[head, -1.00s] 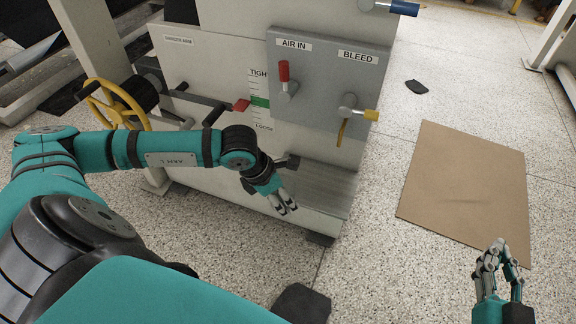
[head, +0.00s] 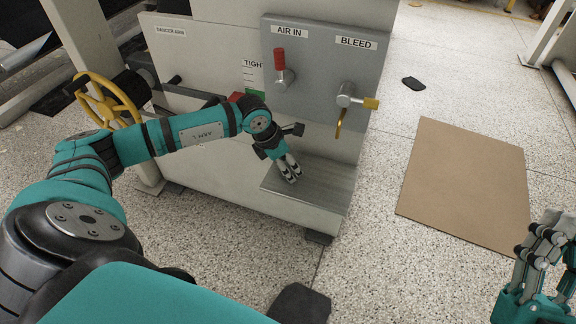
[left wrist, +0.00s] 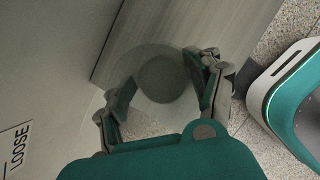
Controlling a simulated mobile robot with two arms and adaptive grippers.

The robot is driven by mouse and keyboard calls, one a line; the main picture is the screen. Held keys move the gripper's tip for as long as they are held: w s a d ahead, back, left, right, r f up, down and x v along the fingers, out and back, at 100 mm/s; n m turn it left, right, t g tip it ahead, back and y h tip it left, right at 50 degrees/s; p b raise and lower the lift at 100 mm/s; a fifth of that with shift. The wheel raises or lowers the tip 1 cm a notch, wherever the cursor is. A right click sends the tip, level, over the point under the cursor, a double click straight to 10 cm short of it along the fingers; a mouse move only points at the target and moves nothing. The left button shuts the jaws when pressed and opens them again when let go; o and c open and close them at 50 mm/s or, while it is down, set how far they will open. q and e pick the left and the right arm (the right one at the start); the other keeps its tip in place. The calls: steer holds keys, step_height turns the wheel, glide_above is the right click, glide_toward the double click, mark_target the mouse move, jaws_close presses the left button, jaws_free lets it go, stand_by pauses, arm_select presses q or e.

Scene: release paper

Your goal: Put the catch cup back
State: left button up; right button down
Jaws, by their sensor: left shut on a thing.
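The catch cup (left wrist: 140,98) is a clear, see-through cup with a round outline in the left wrist view. My left gripper (left wrist: 158,88) has its fingers on both sides of the cup and is shut on it. In the head view this gripper (head: 291,174) points down over the grey metal shelf (head: 327,190) at the machine's foot. The cup cannot be made out there. Whether it touches the shelf cannot be told. My right gripper (head: 540,245) is at the lower right, partly cut off, with nothing visible in it.
The machine's panel (head: 313,100) above the shelf carries a red-handled AIR IN valve (head: 281,68) and a yellow-handled BLEED valve (head: 346,103). A yellow handwheel (head: 104,102) stands at left. A brown board (head: 468,185) lies on the floor at right.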

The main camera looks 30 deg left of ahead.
steer(key=shift+s+r, duration=0.1)
steer(key=shift+s, duration=0.05)
arm_select(q)
steer(key=shift+f, duration=0.15)
arm_select(e)
steer(key=shift+s, duration=0.1)
arm_select(q)
steer(key=o, duration=1.3)
steer(key=shift+c, duration=0.2)
arm_select(e)
steer(key=shift+s+r+t, duration=0.15)
steer(key=shift+r+t, duration=0.05)
steer(key=shift+t, duration=0.1)
